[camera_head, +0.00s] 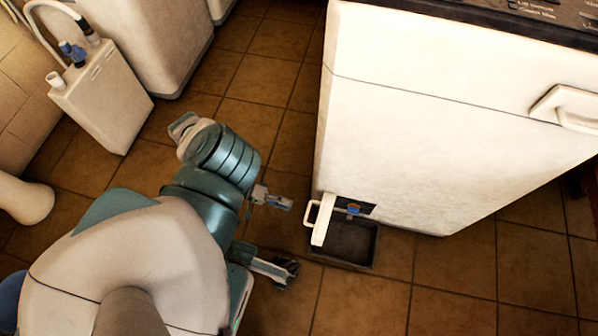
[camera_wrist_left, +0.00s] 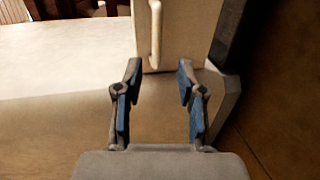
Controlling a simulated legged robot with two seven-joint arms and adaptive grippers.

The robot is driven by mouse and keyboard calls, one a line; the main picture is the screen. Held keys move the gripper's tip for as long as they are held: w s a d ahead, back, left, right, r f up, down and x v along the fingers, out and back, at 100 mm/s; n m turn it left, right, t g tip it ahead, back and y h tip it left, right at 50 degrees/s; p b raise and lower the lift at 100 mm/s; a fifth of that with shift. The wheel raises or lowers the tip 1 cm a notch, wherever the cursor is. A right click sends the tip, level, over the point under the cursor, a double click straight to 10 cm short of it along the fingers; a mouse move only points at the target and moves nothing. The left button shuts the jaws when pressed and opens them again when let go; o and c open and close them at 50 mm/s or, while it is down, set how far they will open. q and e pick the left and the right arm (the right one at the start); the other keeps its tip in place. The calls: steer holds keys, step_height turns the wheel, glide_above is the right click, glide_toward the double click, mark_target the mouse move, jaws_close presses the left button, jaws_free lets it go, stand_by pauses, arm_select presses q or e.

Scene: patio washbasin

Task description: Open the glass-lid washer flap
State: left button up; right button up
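The white washer (camera_head: 430,110) stands at the right in the head view. Its small white flap (camera_head: 323,220) is low at the machine's left corner and stands out from the body, seen nearly edge-on. A dark opening with a blue and yellow part (camera_head: 354,209) shows beside it. The flap's white bar handle (camera_head: 309,212) faces my left gripper (camera_head: 283,234), which is open and empty, a short way left of it. In the wrist view the handle (camera_wrist_left: 156,35) is ahead of the open fingers (camera_wrist_left: 159,68), not between them. My right gripper is out of view.
A dark shallow tray (camera_head: 345,255) lies on the tiled floor under the flap. A white canister (camera_head: 105,100) with a hose and a larger white appliance (camera_head: 150,35) stand at the upper left. A white handle (camera_head: 572,108) juts from the washer's upper front. The floor around my gripper is clear.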

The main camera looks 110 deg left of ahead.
arm_select(q)
steer(key=v, duration=0.2)
steer(key=shift+s, duration=0.4)
stand_by(0.3)
